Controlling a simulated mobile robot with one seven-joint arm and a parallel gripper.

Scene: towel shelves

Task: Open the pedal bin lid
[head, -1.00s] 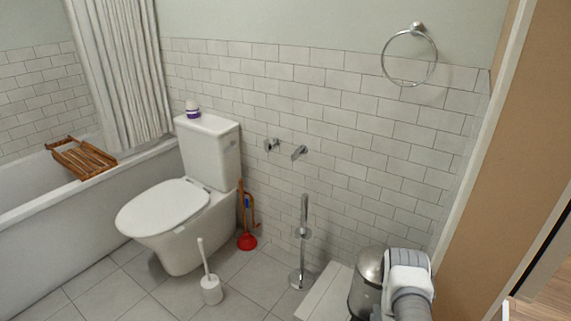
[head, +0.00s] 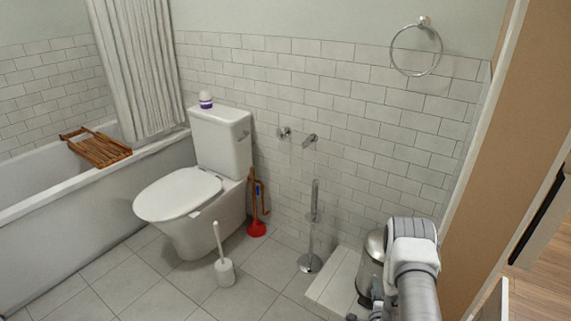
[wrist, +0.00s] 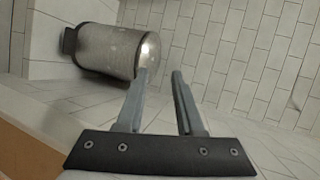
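The pedal bin (head: 369,268) is a steel cylinder with a domed lid (head: 375,243), standing on the floor at the lower right of the head view, partly hidden by my arm. The lid looks closed. In the wrist view the bin (wrist: 105,50) appears on its side at the upper left, with a shiny lid end (wrist: 150,50) to the right and a dark part (wrist: 68,40) at its left end. My gripper (wrist: 160,76) is open and empty. In the wrist view its fingertips appear just below the lid end; I cannot tell whether they touch it.
A low white tiled ledge (head: 332,275) lies left of the bin, by the tiled wall. A chrome stand (head: 312,230), red plunger (head: 256,228), toilet brush (head: 224,268) and toilet (head: 185,205) stand further left. A wooden panel (head: 490,190) is on the right. Floor at front is clear.

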